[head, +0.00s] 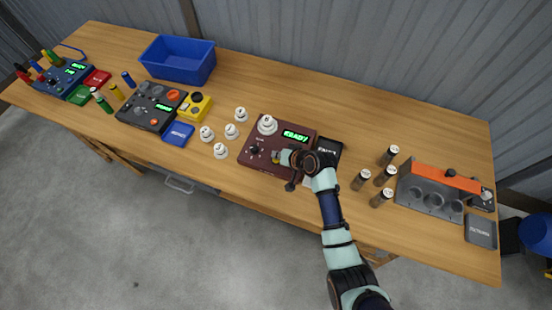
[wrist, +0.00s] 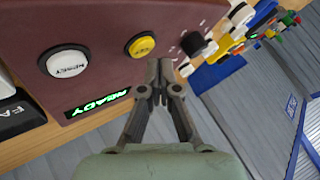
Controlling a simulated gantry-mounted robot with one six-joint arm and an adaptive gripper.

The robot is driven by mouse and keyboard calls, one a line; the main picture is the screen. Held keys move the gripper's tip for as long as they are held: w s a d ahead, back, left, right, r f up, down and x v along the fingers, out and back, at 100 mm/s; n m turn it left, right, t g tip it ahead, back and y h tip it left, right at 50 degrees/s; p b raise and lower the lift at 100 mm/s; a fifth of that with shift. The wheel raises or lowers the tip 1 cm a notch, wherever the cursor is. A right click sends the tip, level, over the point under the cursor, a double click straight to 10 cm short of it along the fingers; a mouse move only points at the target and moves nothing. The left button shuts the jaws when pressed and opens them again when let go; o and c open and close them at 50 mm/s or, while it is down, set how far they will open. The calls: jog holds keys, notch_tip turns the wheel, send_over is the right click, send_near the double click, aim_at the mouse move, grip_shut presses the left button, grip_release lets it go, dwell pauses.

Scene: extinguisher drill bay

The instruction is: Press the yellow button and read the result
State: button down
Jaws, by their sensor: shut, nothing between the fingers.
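The maroon panel (head: 262,137) stands mid-bench with a green display (head: 296,135) that reads READY. The display also shows in the wrist view (wrist: 97,105). The yellow button (wrist: 141,45), with dark lettering too small to read surely, is raised on the panel between a white RESET button (wrist: 65,62) and a black knob (wrist: 195,45). My gripper (wrist: 160,80) is shut and empty. Its fingertips appear just below and right of the yellow button in the wrist view; I see no clear contact. In the head view my gripper (head: 281,158) is over the panel's front part, and my arm hides RESET.
A white weight (head: 267,125) sits on the panel's back left. Several white weights (head: 220,151) stand to its left. A black tray (head: 328,150) is beside its right edge. Several dark cylinders (head: 361,180) and a grey rack (head: 430,196) stand farther right.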

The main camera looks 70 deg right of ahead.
aim_at(278, 160)
jog(key=shift+f, duration=0.15)
jog(key=shift+f, duration=0.25)
jog(key=shift+f+b, duration=0.4)
jog(key=shift+f, duration=0.1)
dwell(0.4)
jog(key=shift+r, duration=0.1)
jog(key=shift+r+p, duration=0.8)
jog(key=shift+p, duration=0.15)
notch_tip(278, 160, up, 5)
jog(key=p, duration=0.5)
jog(key=shift+r, duration=0.1)
